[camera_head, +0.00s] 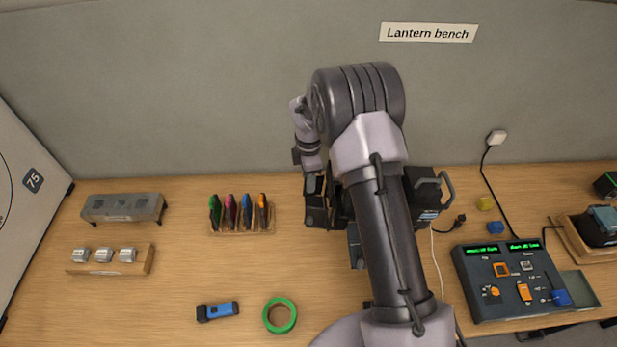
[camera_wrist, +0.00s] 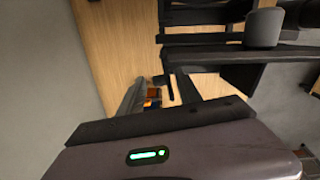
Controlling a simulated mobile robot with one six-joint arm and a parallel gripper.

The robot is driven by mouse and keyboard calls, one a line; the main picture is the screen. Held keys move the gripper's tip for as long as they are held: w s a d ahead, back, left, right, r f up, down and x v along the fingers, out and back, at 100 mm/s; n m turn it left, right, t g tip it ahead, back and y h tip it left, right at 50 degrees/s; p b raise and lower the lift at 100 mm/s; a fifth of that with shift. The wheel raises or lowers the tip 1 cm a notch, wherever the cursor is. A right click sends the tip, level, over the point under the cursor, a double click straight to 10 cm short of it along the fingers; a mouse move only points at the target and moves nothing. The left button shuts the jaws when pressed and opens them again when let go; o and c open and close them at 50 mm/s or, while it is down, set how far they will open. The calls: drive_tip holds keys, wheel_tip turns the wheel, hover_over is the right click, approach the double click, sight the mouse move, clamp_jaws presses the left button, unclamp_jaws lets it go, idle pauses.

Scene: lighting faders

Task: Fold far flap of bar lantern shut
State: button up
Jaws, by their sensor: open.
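The bar lantern is a black fixture at the back of the bench in the head view, mostly hidden behind my arm. Its right end with a grey bracket (camera_head: 428,186) shows past the arm, and black flap parts (camera_head: 319,212) show on the left. Another dark flap (camera_head: 356,246) hangs at the front. The far flap cannot be told apart clearly. My gripper (camera_head: 311,165) is open and points down at the lantern's back left; contact cannot be told. In the wrist view, black lantern plates (camera_wrist: 225,62) lie beyond the gripper housing.
A rack of coloured tools (camera_head: 241,222) stands left of the lantern. A green tape ring (camera_head: 279,315) and a blue torch (camera_head: 218,311) lie in front. A control desk (camera_head: 520,280) stands right. The grey wall (camera_head: 200,100) is close behind.

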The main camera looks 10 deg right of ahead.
clamp_jaws()
drive_tip(key=w+d+m+g+y+b, duration=0.1)
drive_tip(key=d+m+b, duration=0.5)
drive_tip(key=m, duration=1.3)
drive_tip(key=shift+w+f+m, duration=0.25)
drive_tip(key=shift+w+m, duration=0.15)
drive_tip(key=shift+w, duration=0.3)
idle(0.3)
